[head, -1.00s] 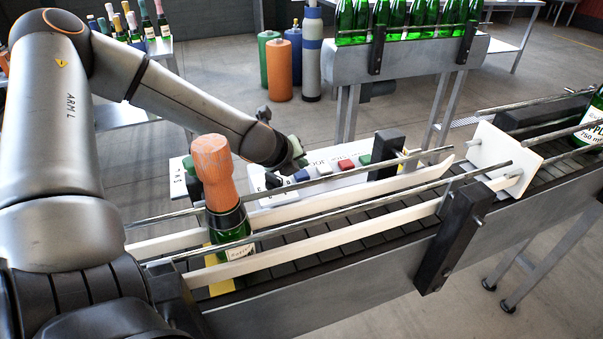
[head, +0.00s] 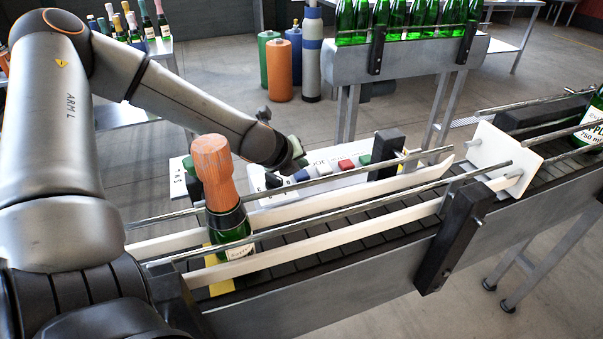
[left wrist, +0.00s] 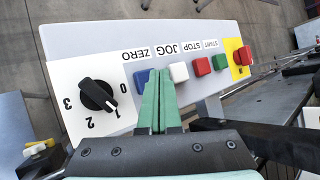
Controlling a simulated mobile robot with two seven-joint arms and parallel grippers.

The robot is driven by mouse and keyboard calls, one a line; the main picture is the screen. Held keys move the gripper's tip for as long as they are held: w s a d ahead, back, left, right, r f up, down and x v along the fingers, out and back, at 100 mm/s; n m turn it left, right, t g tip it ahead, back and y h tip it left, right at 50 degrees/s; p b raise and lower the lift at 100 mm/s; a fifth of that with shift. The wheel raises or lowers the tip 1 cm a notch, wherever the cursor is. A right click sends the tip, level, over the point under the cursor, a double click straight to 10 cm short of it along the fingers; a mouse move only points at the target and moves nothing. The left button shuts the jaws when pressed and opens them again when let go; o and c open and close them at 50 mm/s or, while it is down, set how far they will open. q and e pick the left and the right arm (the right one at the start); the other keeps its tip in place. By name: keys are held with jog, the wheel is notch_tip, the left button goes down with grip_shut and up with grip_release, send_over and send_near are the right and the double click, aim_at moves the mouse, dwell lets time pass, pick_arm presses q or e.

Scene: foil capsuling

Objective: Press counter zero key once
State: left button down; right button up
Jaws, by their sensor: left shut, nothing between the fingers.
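The control panel (left wrist: 110,45) shows upside down in the left wrist view, with a row of coloured keys. The blue key (left wrist: 142,77) lies by the ZERO label (left wrist: 136,54), and the white key (left wrist: 179,71) by the JOG label. My left gripper (left wrist: 160,74) is shut and empty, its green fingertips over the panel between the blue and white keys and partly covering the blue key's edge. I cannot tell whether they touch it. In the head view the left gripper (head: 297,150) is above the panel, behind the blue key (head: 302,175). My right gripper is out of view.
A black rotary knob (left wrist: 97,95) sits beside the blue key; red and green keys line the other side. In front of the panel runs a conveyor with rails (head: 330,215) and a bottle with an orange-brown foil top (head: 213,175). A white plate (head: 490,150) stands across it.

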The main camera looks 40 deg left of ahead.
aim_at(300, 177)
pick_arm(q)
jog(key=shift+f, duration=0.1)
jog(key=shift+f+b, duration=0.35)
jog(key=shift+b, duration=0.1)
jog(key=shift+f+b, duration=0.5)
jog(key=shift+f, duration=0.1)
dwell(0.7)
jog(key=shift+r, duration=0.15)
jog(key=shift+r+p, duration=0.85)
jog(key=shift+p, duration=0.05)
notch_tip(300, 177, up, 5)
jog(key=p, duration=0.4)
jog(key=shift+r+p, duration=0.1)
jog(key=shift+p, duration=0.25)
